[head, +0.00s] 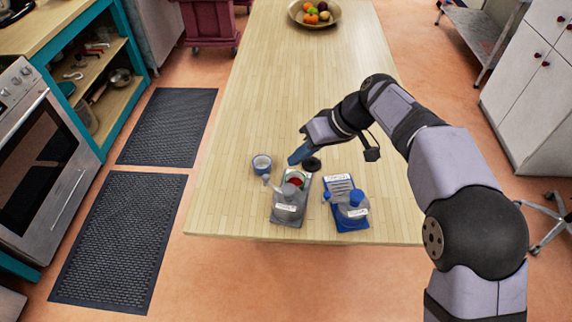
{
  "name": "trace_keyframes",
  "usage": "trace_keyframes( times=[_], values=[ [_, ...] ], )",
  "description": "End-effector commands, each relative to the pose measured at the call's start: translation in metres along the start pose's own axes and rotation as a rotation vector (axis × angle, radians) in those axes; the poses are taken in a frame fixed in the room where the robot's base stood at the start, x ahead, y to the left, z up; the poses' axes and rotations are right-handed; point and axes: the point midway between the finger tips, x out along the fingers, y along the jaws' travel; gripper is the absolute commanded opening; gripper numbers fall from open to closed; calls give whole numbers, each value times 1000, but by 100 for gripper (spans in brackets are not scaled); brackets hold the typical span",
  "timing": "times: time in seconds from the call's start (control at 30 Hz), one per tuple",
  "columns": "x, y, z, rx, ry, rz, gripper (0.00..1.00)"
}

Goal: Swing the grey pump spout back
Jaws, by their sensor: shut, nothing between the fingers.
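The grey pump bottle (288,212) stands on a grey tray (306,190) near the table's front edge. Its pale grey spout (271,184) points up and left in the picture, toward a small blue-and-white cup (261,168). A small round dish with red in it (296,180) sits behind the bottle on the same tray. My gripper (294,160) is shut and empty, its blue fingers pointing down and left. It is behind the grey tray, right of the cup, and looks apart from the spout.
A blue pump bottle (353,210) stands on a blue tray (338,181) to the right, its spout pointing left. A black round object (311,164) lies close to my gripper. A fruit bowl (314,22) is at the far end. The table's middle (290,80) is clear.

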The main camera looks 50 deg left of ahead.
Motion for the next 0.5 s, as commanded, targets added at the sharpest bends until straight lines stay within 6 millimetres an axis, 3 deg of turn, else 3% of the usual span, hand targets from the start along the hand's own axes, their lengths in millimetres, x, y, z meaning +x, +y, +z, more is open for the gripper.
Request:
trace_keyframes(
  times=[0.3, 0.5],
  values=[
    [-52, 1, 0, 0, 2, 1, 0],
    [-67, 0, 0, 1, 0, 0, 0]
  ],
)
